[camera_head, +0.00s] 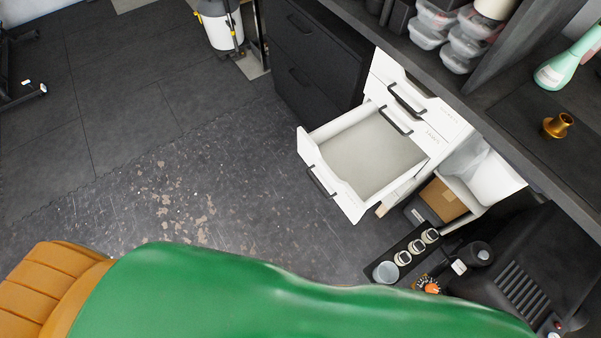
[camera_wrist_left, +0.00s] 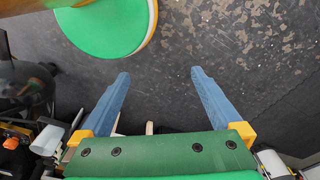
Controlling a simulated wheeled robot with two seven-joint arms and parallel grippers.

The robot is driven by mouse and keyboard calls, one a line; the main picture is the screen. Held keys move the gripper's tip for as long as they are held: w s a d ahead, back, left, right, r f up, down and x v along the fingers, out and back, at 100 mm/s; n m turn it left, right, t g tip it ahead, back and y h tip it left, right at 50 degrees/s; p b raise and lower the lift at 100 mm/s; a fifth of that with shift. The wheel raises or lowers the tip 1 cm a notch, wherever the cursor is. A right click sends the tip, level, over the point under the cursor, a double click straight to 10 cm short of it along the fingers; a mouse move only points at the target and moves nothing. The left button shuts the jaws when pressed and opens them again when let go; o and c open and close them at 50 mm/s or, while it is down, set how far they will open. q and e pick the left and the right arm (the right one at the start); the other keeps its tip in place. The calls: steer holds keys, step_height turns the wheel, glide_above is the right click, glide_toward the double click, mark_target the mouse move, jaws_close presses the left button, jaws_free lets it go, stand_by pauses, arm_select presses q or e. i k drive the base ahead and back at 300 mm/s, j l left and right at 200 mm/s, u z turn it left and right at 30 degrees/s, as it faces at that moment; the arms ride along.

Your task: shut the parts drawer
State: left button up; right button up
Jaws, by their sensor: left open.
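The parts drawer (camera_head: 372,152) is white with a grey inside and a dark handle (camera_head: 321,182) on its front. In the head view it is pulled well out of the white cabinet (camera_head: 442,118) and looks empty. My left gripper (camera_wrist_left: 158,73) shows in the left wrist view with its two blue fingers wide apart and nothing between them. Dark floor lies beyond the fingertips. The drawer is not clearly seen in the left wrist view. In the head view my green arm crosses the bottom, and neither gripper can be seen there.
A black drawer unit (camera_head: 305,62) stands left of the white cabinet. A black holder with several small jars (camera_head: 403,258) and a black machine (camera_head: 530,265) are at the lower right. The dark workbench (camera_head: 520,95) runs along the upper right. The floor left of the drawer is clear.

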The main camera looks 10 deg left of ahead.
mark_target(358, 157)
steer(key=i+j+z, duration=0.2)
steer(key=z, duration=0.2)
steer(key=i+j+z, duration=0.15)
steer(key=j+z, duration=0.3)
steer(key=l, duration=0.1)
